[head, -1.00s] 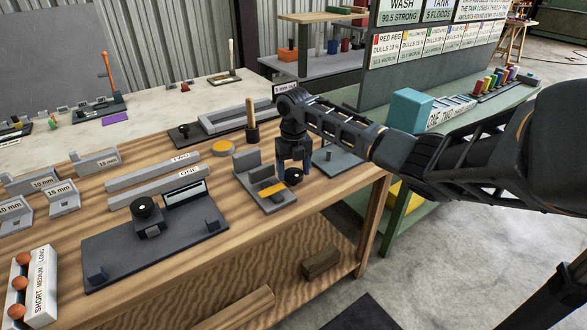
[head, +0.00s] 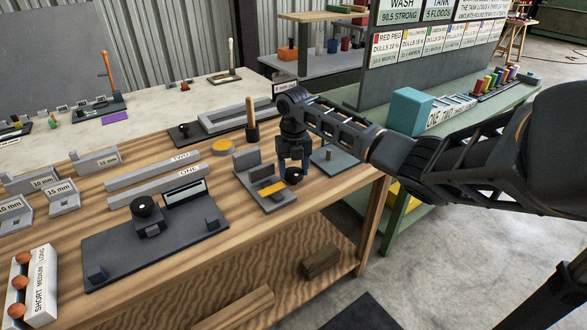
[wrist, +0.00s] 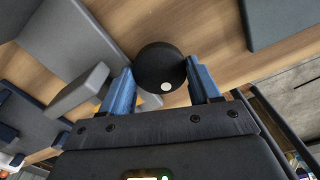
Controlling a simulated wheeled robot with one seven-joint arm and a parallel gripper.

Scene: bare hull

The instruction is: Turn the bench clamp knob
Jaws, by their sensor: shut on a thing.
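The bench clamp (head: 246,160) stands on the wooden bench, with grey jaws and a yellow strip between them in the head view. Its round black knob (head: 293,175) is at its right side, near the bench's front edge. My gripper (head: 293,168) points down and is shut on the knob. In the wrist view, the black knob (wrist: 155,62), with a white dot on its face, sits between the blue fingers of my gripper (wrist: 160,70). A grey clamp block (wrist: 80,90) shows to the left of the fingers.
A dark fixture plate (head: 110,255) lies to the left, with long grey bars (head: 155,183) behind it. A wooden-handled tool (head: 252,120) stands upright behind the clamp. A flat grey plate (head: 337,162) lies right of my gripper.

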